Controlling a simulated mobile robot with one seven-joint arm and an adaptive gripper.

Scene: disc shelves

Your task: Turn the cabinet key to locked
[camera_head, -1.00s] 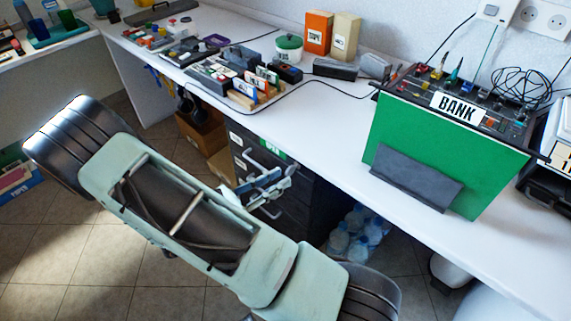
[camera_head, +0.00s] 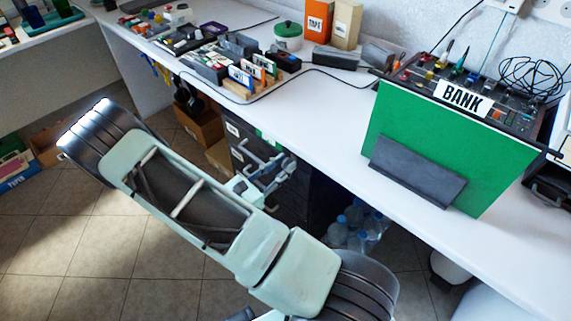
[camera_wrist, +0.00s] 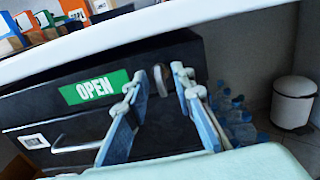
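The dark drawer cabinet (camera_wrist: 40,108) under the desk fills much of the wrist view; it also shows in the head view (camera_head: 232,128), partly behind my arm. A green OPEN label (camera_wrist: 95,88) is on its upper front. To the right of the label, a small pale key-like piece (camera_wrist: 161,80) sticks out from the front. My gripper (camera_wrist: 157,77) is open, with one blue-and-grey finger on each side of this piece. I see gaps beside it and cannot tell whether either finger touches it. In the head view my gripper (camera_head: 265,172) is in front of the cabinet, partly hidden.
The white desk top (camera_head: 325,110) overhangs the cabinet. A drawer handle (camera_wrist: 75,142) is at lower left in the wrist view. Water bottles (camera_wrist: 235,120) and a white bin (camera_wrist: 294,102) stand to the right. The green BANK box (camera_head: 440,150) stands on the desk.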

